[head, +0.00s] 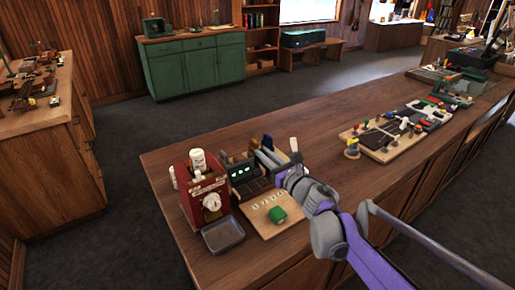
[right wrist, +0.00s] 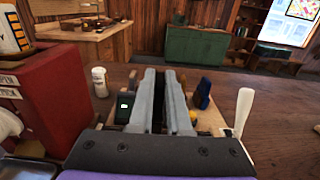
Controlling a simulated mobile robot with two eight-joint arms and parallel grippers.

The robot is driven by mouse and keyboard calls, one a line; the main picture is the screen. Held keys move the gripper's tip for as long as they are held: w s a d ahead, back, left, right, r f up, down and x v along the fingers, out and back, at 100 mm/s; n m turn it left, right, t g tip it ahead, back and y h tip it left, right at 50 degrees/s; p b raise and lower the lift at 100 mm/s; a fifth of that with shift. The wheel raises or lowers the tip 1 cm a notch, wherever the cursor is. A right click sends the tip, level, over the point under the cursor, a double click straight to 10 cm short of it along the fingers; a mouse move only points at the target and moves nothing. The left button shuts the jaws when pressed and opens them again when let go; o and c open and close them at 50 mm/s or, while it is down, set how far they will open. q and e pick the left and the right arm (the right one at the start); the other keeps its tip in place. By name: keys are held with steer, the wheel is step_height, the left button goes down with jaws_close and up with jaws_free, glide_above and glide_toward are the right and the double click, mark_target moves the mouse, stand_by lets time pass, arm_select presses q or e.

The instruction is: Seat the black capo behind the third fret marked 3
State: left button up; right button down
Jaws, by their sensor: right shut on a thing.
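My right gripper (head: 268,158) reaches in from the right over the near end of the wooden bench. In the right wrist view its two grey fingers (right wrist: 160,82) point away from me, shut on a dark thing that shows as a narrow black strip between them. The fingers hide most of it, so I cannot tell its shape or whether it is the black capo. A black piece with a lit green display (head: 243,172) stands left of the fingers. I cannot make out a fret marked 3. My left gripper is out of view.
A red machine (head: 204,190) and a grey tray (head: 222,235) stand left of the gripper. A board of coloured parts (head: 385,150) lies farther right. The bench between is clear.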

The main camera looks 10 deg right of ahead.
mark_target(268, 176)
steer(key=shift+s+d+f+b, duration=0.1)
steer(key=shift+s+f+b, duration=0.2)
steer(key=shift+f+b, duration=0.35)
step_height(268, 176, down, 4)
steer(key=b, duration=0.3)
steer(key=shift+f, duration=0.15)
steer(key=shift+w, duration=0.1)
stand_by(0.8)
steer(key=shift+f, duration=0.6)
steer(key=c, duration=1.3)
jaws_free()
steer(key=shift+o, duration=0.7)
